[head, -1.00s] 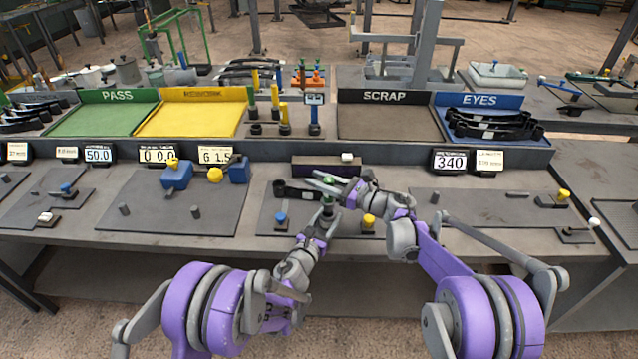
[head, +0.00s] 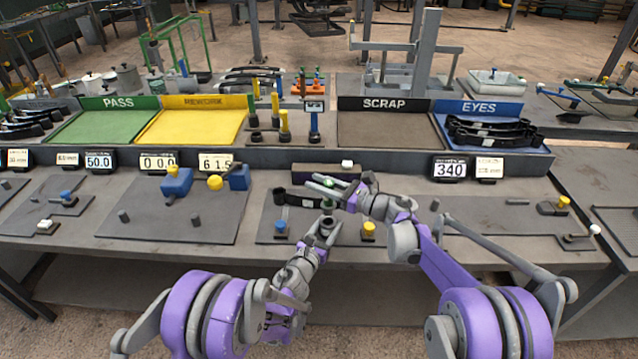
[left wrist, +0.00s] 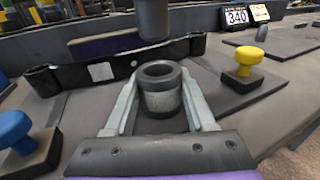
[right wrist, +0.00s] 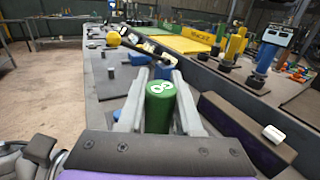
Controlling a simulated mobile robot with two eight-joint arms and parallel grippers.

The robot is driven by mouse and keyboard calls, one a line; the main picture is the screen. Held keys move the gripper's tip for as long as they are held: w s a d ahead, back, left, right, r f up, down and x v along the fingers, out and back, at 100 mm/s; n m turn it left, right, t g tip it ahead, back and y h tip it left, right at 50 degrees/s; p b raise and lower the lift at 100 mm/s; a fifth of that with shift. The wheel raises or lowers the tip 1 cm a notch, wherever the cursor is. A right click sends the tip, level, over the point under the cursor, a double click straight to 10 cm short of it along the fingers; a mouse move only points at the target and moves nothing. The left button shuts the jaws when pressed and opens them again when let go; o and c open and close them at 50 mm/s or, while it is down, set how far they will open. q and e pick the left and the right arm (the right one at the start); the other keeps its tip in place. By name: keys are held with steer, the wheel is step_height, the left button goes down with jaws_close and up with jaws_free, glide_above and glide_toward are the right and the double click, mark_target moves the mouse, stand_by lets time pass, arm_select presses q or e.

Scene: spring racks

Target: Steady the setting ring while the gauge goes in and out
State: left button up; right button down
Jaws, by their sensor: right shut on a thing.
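The setting ring (left wrist: 162,90), a dark grey hollow cylinder, stands upright between the fingers of my left gripper (left wrist: 162,110). The fingers flank it on both sides, with slim gaps showing. In the head view my left gripper (head: 325,225) is at the front middle of the bench. My right gripper (right wrist: 160,95) is shut on the green handle of the gauge (right wrist: 160,108), which has white marks on its end. In the left wrist view the gauge's dark plug (left wrist: 152,20) hangs above the ring, apart from it, with the bore open.
A black spring arm (left wrist: 105,68) lies behind the ring. A blue knob (left wrist: 15,130) and a yellow knob (left wrist: 243,58) stand on either side. A dark block with a white button (head: 347,163) is behind. The SCRAP tray (head: 385,130) is empty; the EYES tray (head: 535,146) holds black parts.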

arm_select(q)
steer(key=o, duration=0.5)
steer(key=v, duration=1.2)
steer(key=shift+d, duration=0.1)
